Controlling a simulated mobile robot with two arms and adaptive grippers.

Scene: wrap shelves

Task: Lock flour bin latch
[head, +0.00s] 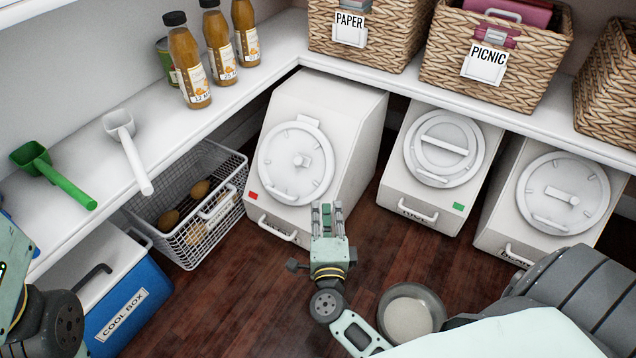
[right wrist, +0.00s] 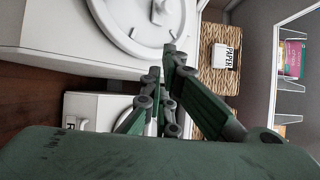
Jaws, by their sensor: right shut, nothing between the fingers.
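Three white bins with round lids stand under the shelf. The middle bin (head: 398,190) has a bar handle across its lid, a green tag and a front label that is hard to read. The left bin (head: 345,125) has a red tag and a lid with a small knob (head: 301,160). My right gripper (head: 328,208) is shut and empty, in front of the left bin's lower right edge. Only part of my left arm shows; its gripper is out of view.
The right bin (head: 492,228) stands beside the middle one. A wire basket (head: 222,222) and a blue cool box (head: 135,300) are at left. A round bowl (head: 436,300) is low right of my gripper. Wicker baskets (head: 545,85) and bottles (head: 190,65) stand on the shelf.

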